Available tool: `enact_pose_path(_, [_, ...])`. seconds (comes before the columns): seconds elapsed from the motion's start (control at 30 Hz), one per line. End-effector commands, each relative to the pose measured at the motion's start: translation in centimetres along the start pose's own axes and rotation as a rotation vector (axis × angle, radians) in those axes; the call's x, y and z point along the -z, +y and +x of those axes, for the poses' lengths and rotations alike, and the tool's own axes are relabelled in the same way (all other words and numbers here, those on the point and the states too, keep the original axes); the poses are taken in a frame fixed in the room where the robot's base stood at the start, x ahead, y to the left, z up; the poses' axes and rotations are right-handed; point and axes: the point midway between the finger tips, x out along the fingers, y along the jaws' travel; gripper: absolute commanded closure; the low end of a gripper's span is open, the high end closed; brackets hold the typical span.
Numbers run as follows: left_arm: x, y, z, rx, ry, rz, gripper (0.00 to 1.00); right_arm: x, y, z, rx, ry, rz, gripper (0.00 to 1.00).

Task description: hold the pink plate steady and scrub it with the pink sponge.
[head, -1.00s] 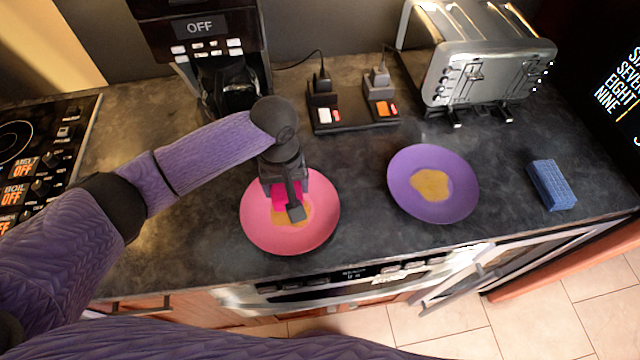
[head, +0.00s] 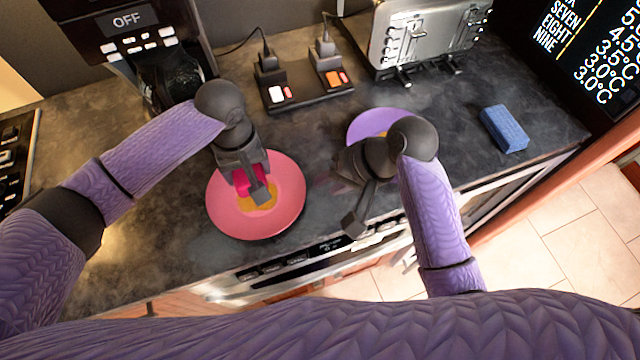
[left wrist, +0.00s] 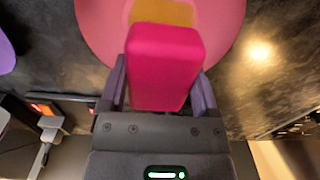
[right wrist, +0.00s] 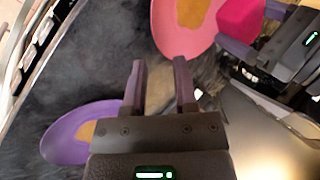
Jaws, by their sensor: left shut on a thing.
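The pink plate (head: 285,208) lies on the dark counter with a yellow-brown stain on its middle. My left gripper (head: 257,188) is shut on the pink sponge (left wrist: 165,65), over the stain; I cannot tell whether the sponge touches the plate. The sponge also shows in the head view (head: 250,180). My right gripper (right wrist: 158,75) is open and empty, right of the pink plate and apart from it. In the right wrist view the pink plate (right wrist: 172,30) is ahead of its fingers.
A purple plate (head: 365,122), also stained, is partly hidden behind my right gripper. A blue sponge (head: 503,129) lies to the right. A toaster (head: 425,35), a power strip (head: 310,92) and a coffee machine (head: 130,45) stand at the back. The counter's front edge is close.

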Motion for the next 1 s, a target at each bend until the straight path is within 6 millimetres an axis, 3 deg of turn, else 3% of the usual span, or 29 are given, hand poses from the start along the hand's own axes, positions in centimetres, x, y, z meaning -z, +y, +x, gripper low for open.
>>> enact_pose_path(0.2, [0.0,0.0,0.0,0.000,0.000,0.000,0.68,-0.2,0.0,5.6,0.000,-0.006,0.003,0.64])
enact_pose_path(0.4, [0.0,0.0,0.0,0.000,0.000,0.000,0.68,-0.1,0.1,9.2,-0.001,-0.004,0.002,0.64])
enact_pose_path(0.77, [0.0,0.0,0.0,0.000,0.000,0.000,0.68,-0.1,0.1,10.3,-0.002,-0.001,0.002,0.64])
enact_pose_path(0.93, [0.0,0.0,0.0,0.000,0.000,0.000,0.68,-0.1,0.1,10.2,-0.002,-0.001,0.002,0.98])
enact_pose_path(1.0, [0.0,0.0,0.0,0.000,0.000,0.000,0.68,-0.1,0.1,10.2,-0.002,-0.001,0.002,1.00])
